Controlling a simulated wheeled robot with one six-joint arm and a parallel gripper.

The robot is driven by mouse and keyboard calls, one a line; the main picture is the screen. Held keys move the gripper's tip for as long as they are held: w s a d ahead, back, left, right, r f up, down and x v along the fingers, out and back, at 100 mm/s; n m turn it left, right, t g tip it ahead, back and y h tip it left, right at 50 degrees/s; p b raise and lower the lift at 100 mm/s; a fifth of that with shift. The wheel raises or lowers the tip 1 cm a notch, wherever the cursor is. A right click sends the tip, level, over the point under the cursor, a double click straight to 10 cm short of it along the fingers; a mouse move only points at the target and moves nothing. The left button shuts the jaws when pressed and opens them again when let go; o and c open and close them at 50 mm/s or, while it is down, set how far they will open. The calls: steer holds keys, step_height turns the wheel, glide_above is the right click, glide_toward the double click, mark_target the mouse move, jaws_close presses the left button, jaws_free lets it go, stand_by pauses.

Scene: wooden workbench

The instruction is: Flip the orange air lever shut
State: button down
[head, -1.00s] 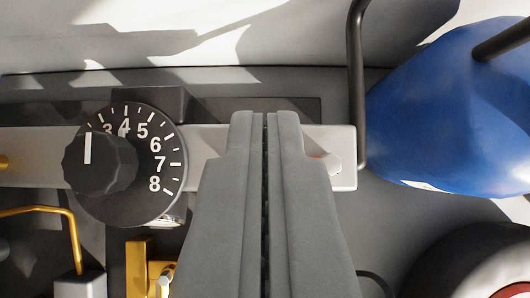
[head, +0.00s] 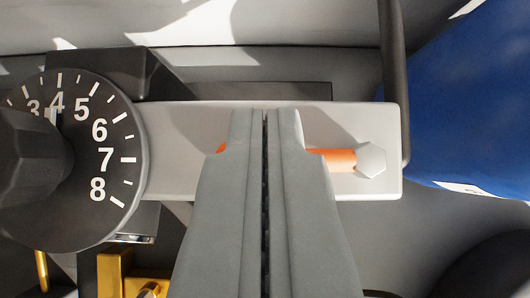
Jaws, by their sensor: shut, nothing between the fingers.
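The orange air lever (head: 335,159) shows partly to the right of my gripper, and a small bit of orange shows at the gripper's left side. It lies across a light grey bar, close to a hexagonal bolt head (head: 370,160) near the bar's right end. My gripper (head: 267,113) is shut and empty, with its fingers over the bar and in front of the lever. The middle of the lever is hidden behind the fingers. I cannot tell whether the fingers touch it.
A black dial (head: 105,110) with white numbers and a knob (head: 28,160) stands at the left. A dark tube (head: 393,90) and a blue rounded body (head: 465,110) are at the right. Brass fittings (head: 120,275) sit at the lower left.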

steer(key=shift+s+d+n+y, duration=0.1)
steer(key=shift+s+n+y, duration=0.2)
steer(key=shift+n+y, duration=0.4)
steer(key=s+d+n+g+y, duration=0.1)
steer(key=n+g+y, duration=0.1)
steer(key=n, duration=0.2)
steer(key=s+d+n+g+y, duration=0.1)
steer(key=n+g+y, duration=0.1)
steer(key=n, duration=0.3)
steer(key=s+d+n+g+y, duration=0.1)
steer(key=d+n+g+y, duration=0.1)
steer(key=n, duration=0.3)
steer(key=shift+s+g+y, duration=0.1)
steer(key=shift+g+y, duration=0.2)
steer(key=shift+y, duration=0.1)
stand_by(0.3)
steer(key=shift+w+a, duration=0.1)
steer(key=shift+w, duration=0.7)
